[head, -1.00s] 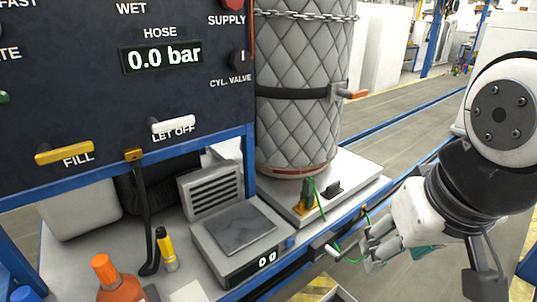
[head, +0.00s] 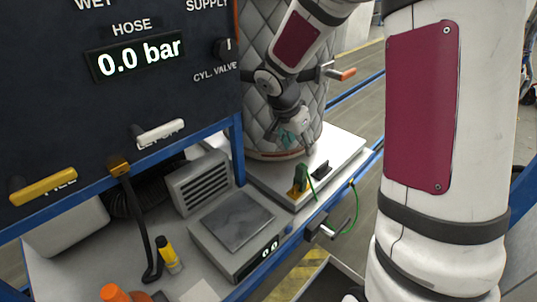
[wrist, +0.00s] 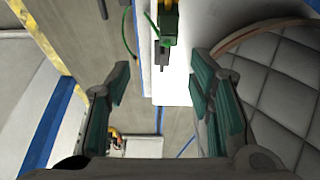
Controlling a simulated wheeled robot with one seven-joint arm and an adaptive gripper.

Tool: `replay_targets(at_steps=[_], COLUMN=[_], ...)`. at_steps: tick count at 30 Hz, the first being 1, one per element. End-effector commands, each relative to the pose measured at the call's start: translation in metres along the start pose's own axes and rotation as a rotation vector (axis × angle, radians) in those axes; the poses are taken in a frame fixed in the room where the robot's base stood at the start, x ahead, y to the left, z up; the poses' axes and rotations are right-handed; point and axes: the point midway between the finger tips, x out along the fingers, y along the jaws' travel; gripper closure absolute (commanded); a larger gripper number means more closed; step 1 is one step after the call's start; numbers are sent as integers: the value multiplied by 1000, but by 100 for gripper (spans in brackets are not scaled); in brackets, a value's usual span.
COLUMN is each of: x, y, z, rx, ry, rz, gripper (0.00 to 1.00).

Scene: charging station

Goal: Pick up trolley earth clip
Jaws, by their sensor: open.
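The trolley earth clip (head: 300,178) is green with a yellow-orange base. It stands at the front left of the white trolley platform, with a green cable (head: 352,210) running from it over the edge. In the wrist view the green clip (wrist: 168,24) is at the top centre, beyond my fingertips. My gripper (head: 294,138) is in front of the quilted cylinder, above the platform and behind the clip, apart from it. Its green-padded fingers are spread and empty in the wrist view (wrist: 160,80).
The quilted cylinder (head: 258,112) stands close beside my gripper, with an orange-tipped handle (head: 341,74) on its right. A small black block (head: 321,167) sits right of the clip. A scale (head: 235,220) and the control panel are on the left.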

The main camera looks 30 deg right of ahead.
Motion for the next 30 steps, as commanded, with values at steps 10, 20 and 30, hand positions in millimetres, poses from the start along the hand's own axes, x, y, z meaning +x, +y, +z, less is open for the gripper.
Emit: replay_targets(at_steps=[10,20,30], x=[44,92,119], y=[-2,-3,-3], z=[0,0,3], rx=[37,38,37], ry=[-9,-5,-8], rz=[5,1,4], gripper=[52,52,52])
